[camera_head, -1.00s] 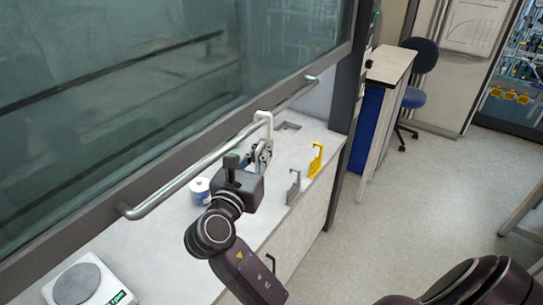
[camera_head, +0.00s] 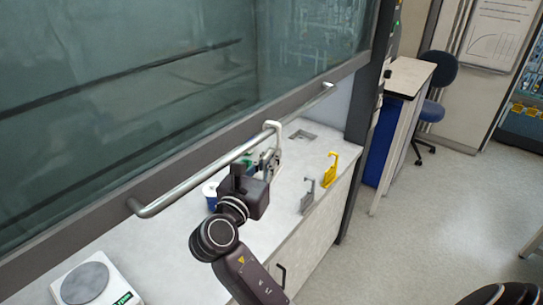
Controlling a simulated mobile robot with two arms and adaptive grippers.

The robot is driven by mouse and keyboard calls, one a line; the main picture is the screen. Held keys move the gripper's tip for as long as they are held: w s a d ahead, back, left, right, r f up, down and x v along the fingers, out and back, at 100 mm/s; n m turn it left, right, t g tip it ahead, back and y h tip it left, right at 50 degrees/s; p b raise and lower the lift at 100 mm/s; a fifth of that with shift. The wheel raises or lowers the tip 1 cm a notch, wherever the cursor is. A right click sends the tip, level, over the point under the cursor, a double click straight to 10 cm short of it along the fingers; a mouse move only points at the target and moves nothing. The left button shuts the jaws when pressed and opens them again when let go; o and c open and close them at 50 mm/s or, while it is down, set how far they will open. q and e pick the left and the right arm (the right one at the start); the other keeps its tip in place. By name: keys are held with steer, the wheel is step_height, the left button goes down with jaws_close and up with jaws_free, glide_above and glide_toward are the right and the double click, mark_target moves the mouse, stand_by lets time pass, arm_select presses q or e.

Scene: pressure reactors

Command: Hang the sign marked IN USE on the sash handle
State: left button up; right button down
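The sash handle (camera_head: 205,172) is a long grey bar along the fume hood's sash frame. A white sign with a hook (camera_head: 275,128) is at the bar, and its hook top appears to cross over it. My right gripper (camera_head: 268,165) is just below the bar and appears shut on the sign's lower part. The gripper hides much of the sign, and no lettering can be read. Whether the hook rests on the bar cannot be told. My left gripper is not in view.
A yellow hooked sign (camera_head: 330,171) and a grey one (camera_head: 307,197) stand on the counter (camera_head: 240,235) to the right. A white and blue container (camera_head: 210,193) is behind my gripper. A balance (camera_head: 88,284) sits at lower left. The glass sash (camera_head: 150,75) rises behind the bar.

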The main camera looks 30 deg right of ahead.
mark_target(264, 168)
steer(key=c, duration=2.1)
jaws_free()
steer(key=v, duration=0.7)
steer(key=shift+s+a, duration=0.2)
steer(key=shift+s+a+f, duration=0.1)
steer(key=shift+s+a, duration=0.1)
steer(key=shift+a, duration=0.05)
